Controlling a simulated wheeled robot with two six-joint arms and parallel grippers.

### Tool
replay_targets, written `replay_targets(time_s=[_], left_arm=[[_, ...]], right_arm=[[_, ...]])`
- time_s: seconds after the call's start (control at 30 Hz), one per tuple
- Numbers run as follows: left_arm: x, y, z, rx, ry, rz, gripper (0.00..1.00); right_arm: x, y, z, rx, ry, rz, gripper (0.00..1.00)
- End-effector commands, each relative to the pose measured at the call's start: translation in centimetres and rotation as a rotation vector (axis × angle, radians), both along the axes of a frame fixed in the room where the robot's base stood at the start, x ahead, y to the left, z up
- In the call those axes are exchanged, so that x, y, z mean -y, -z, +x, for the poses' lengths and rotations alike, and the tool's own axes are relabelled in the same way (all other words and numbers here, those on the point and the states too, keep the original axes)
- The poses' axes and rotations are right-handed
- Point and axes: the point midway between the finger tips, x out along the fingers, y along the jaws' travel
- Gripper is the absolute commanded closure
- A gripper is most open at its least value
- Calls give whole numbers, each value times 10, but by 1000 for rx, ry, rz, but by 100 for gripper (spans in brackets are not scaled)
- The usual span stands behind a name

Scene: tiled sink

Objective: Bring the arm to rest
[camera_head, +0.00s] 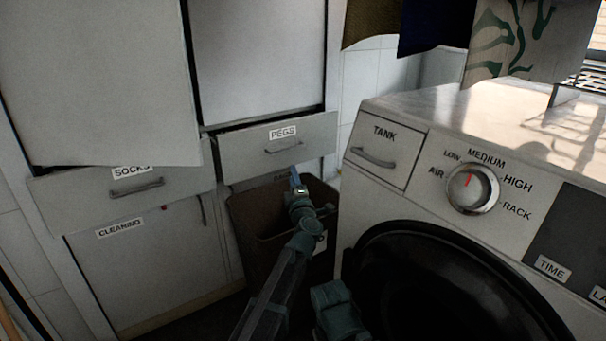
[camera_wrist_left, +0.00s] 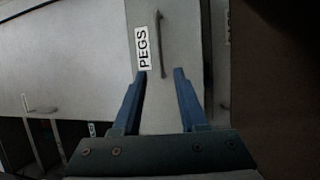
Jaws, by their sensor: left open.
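My left arm reaches up from the bottom of the head view. Its gripper (camera_head: 297,182) is in front of the cabinet, just below the PEGS drawer (camera_head: 250,148) and over a brown bin (camera_head: 248,225). In the left wrist view, my left gripper (camera_wrist_left: 161,74) has its two blue fingers apart with nothing between them. The drawer's handle (camera_wrist_left: 161,45) shows beyond the fingertips, with the PEGS label beside it. The handle appears free of the fingers. I do not see my right gripper.
The washing machine (camera_head: 400,190) with a TANK drawer (camera_head: 382,145), dial (camera_head: 472,188) and dark round door stands close on the right. The SOCKS drawer (camera_head: 80,195) and CLEANING door (camera_head: 150,255) are on the left. Cloths (camera_head: 433,25) hang at the top right.

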Motion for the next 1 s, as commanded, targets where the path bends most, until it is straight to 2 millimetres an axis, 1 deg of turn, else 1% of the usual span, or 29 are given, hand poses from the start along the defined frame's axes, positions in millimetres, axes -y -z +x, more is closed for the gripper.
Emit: replay_targets(time_s=[0.03,0.1,0.43,0.57,0.63,0.67,0.77,0.87,0.9,0.97,1.0], left_arm=[[-3,2,-4,0,0,0,58],[-5,2,-6,0,0,0,58],[-3,2,-6,-3,13,12,58],[6,5,-12,-35,106,111,58],[17,12,-20,-73,197,210,58],[22,17,-24,-95,238,256,58],[36,41,-41,-184,380,422,58],[42,75,-67,-304,522,592,58],[42,90,-79,-357,574,656,58],[39,115,-99,-446,651,747,58],[35,131,-114,-510,702,806,58]], right_arm=[[0,2,0,0,0,0,76],[0,2,0,0,0,0,76],[0,1,0,0,0,0,76],[0,1,0,0,0,0,76],[0,1,0,0,0,0,76],[0,1,0,0,0,0,76],[0,1,0,0,0,0,76],[0,1,0,0,0,0,76],[0,1,0,0,0,0,76],[0,1,0,0,0,0,76],[0,1,0,0,0,0,76]])
